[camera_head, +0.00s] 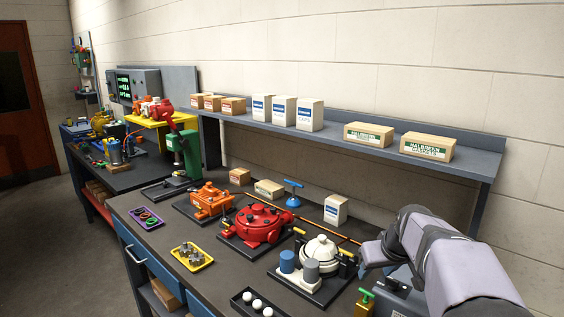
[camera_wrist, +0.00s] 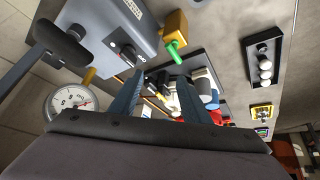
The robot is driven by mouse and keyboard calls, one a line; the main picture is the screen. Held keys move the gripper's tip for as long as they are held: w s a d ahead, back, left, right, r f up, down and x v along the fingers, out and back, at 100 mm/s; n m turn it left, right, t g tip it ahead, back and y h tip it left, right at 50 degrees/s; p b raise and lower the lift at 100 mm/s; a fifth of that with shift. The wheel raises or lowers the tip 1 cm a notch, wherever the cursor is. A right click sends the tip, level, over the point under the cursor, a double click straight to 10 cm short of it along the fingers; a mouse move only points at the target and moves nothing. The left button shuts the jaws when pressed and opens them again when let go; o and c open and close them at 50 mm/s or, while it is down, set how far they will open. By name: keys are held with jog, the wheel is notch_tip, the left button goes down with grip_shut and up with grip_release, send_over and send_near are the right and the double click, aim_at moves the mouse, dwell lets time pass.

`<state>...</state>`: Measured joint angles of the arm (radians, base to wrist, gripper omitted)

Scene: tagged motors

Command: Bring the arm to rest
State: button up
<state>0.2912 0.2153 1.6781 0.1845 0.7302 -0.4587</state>
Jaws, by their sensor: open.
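My gripper (camera_wrist: 158,88) shows in the wrist view with its two blue-grey fingers apart and nothing between them that it holds. It hangs over the bench near a grey box (camera_wrist: 118,32) and the white domed motor. In the head view my grey arm fills the lower right and hides the gripper. The white motor (camera_head: 320,248) stands on a dark base with a blue and a grey cylinder in front. The red motor (camera_head: 258,225) and orange motor (camera_head: 211,201) stand to its left, each on a dark base.
A black tray (camera_head: 240,299) with white balls and a yellow tray (camera_head: 207,262) with metal parts lie along the bench front. A shelf (camera_head: 365,140) with boxes runs along the wall. A pressure gauge (camera_wrist: 70,100) and a green-handled brass valve (camera_wrist: 174,46) stand near my gripper.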

jog(key=s+a+f+g+y+p, duration=0.1)
jog(key=s+a+f, duration=0.3)
jog(key=s+a, duration=0.35)
jog(key=s+a+f+g+p, duration=0.1)
jog(key=s+a+f, duration=0.2)
jog(key=s+a, duration=0.45)
jog(key=s+d+f+g+b, duration=0.1)
jog(key=s+d+f+g, duration=0.1)
jog(key=s+f, duration=0.35)
jog(key=s+d+f+g, duration=0.1)
jog(key=s+f+g, duration=0.1)
jog(key=s, duration=0.7)
notch_tip(320, 180, up, 15)
jog(key=p, duration=1.5)
jog(key=shift+w+r+m+h, duration=0.15)
jog(key=shift+w+m+h, duration=0.15)
jog(key=shift+m, duration=0.1)
jog(key=shift+o, duration=0.3)
